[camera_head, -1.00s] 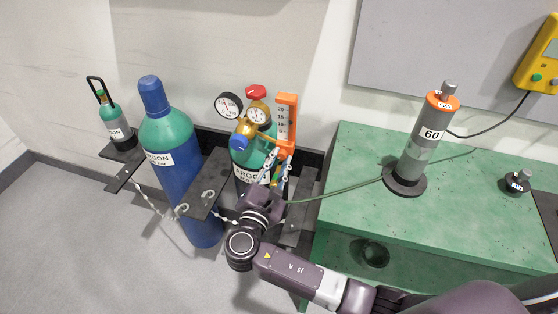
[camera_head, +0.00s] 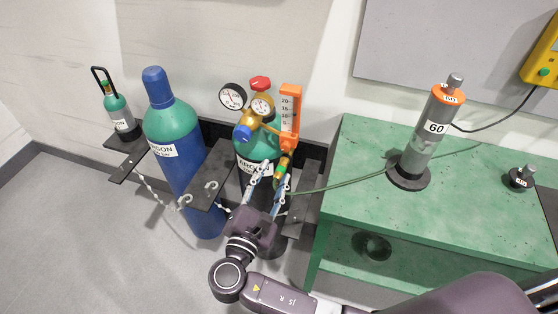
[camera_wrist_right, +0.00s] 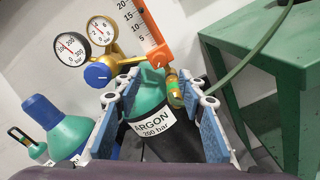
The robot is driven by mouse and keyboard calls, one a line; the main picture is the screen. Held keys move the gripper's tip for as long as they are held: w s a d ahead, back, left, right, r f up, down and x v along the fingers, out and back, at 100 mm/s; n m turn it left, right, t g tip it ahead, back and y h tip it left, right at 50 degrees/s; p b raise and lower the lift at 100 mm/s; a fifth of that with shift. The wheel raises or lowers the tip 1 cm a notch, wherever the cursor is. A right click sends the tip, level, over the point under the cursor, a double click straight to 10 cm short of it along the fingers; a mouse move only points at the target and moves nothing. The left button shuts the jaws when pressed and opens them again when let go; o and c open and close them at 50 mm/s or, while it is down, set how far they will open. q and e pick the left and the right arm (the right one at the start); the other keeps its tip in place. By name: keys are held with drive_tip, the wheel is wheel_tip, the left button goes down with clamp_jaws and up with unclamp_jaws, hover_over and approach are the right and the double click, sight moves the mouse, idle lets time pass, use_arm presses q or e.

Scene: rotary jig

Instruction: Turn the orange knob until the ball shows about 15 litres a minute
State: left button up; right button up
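The orange flowmeter (camera_head: 290,105) stands upright on the regulator of the argon cylinder, with a white scale marked in fives. At its lower end is an orange knob-like part (camera_head: 289,143), which also shows in the wrist view (camera_wrist_right: 159,54). The ball cannot be made out in either view. My right gripper (camera_head: 272,168) is open and empty, below and in front of the flowmeter. In the wrist view its two blue-padded fingers (camera_wrist_right: 158,88) stand apart, with the cylinder label between them and the orange part beyond their tips. My left gripper is not in view.
Two round gauges (camera_head: 232,96) and a blue knob (camera_head: 243,133) sit left of the flowmeter. A green hose (camera_head: 335,186) runs right to the green bench (camera_head: 365,215). A tall blue-and-green cylinder (camera_head: 173,140) stands left, behind a chain and dark brackets.

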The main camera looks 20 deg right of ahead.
drive_tip(key=v, duration=0.3)
drive_tip(key=shift+s+a, duration=0.15)
drive_tip(key=shift+s, duration=0.1)
idle(0.4)
